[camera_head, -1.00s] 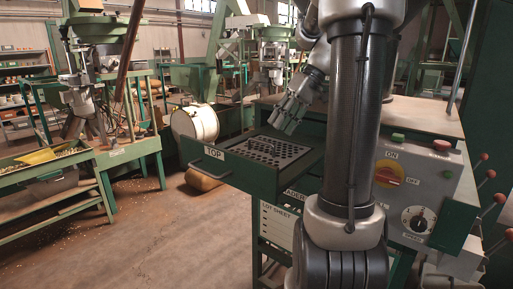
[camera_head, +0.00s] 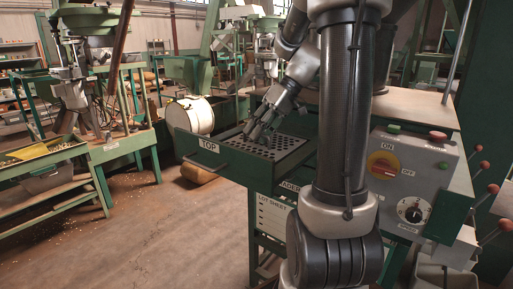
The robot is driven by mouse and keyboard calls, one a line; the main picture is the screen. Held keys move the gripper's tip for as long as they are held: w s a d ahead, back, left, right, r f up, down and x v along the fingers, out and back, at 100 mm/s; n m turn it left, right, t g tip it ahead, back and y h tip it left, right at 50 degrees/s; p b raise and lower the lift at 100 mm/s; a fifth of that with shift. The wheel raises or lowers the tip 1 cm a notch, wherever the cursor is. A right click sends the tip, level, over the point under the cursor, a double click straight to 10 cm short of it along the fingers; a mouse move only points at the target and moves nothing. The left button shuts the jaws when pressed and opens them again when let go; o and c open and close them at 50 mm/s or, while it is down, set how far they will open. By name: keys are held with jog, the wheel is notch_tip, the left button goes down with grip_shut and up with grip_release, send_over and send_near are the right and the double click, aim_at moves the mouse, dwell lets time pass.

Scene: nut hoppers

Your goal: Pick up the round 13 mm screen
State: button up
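A dark perforated plate with round holes, a screen (camera_head: 284,150), lies in the open green drawer labelled TOP (camera_head: 232,166). I cannot read a hole size on it, and its outline looks rectangular where it shows. My gripper (camera_head: 256,138) points down at the left part of the screen, low over it or touching it; I cannot tell which. The gripper hides part of the screen. The fingers are small and overlap here, so whether they are apart or hold something cannot be seen.
A grey control box (camera_head: 412,185) with a red and yellow switch stands at the right. A white drum (camera_head: 190,117) stands behind the drawer. A green bench (camera_head: 118,150) is at the left. The concrete floor (camera_head: 170,235) in front is mostly clear.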

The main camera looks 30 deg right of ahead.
jog(key=shift+c, duration=0.2)
grip_shut()
jog(key=shift+r, duration=0.1)
